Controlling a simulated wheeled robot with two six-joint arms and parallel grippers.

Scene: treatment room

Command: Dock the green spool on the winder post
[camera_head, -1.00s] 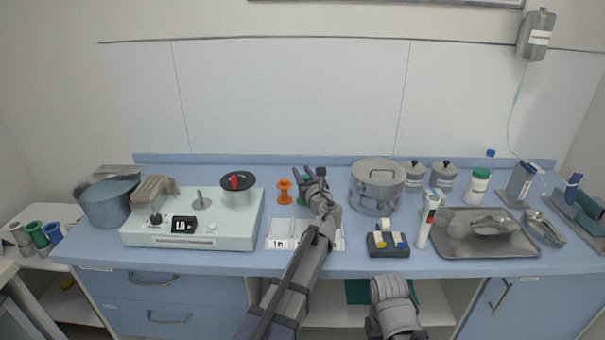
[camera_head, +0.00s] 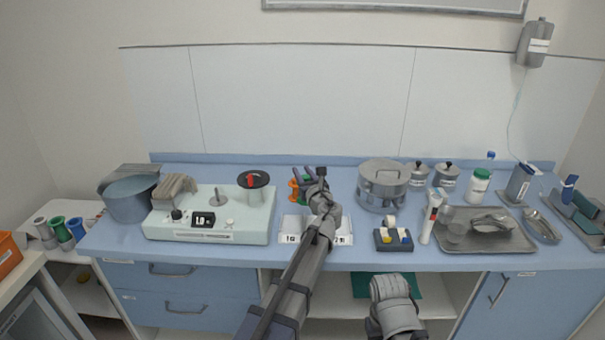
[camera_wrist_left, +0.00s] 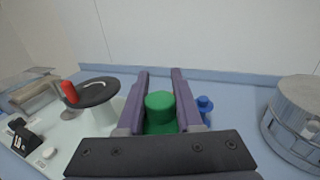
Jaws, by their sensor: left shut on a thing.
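The green spool (camera_wrist_left: 160,108) is between the two fingers of my left gripper (camera_wrist_left: 160,90), which is shut on it. In the head view this gripper (camera_head: 311,178) is above the back middle of the counter and mostly hides the green spool (camera_head: 305,184). I cannot tell how high the spool is held. The winder (camera_head: 207,237) is the pale machine to the left. A short grey post (camera_head: 217,198) stands on its top, bare, beside a dark disc (camera_head: 254,179) with a red knob. My right arm shows at the bottom, its gripper out of view.
An orange spool (camera_head: 293,188) stands just left of my left gripper; a blue spool (camera_wrist_left: 203,106) is right of it in the wrist view. A white labelled mat (camera_head: 290,238) lies under my arm. A steel pot (camera_head: 383,185) stands to the right, a blue-grey pot (camera_head: 131,199) far left.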

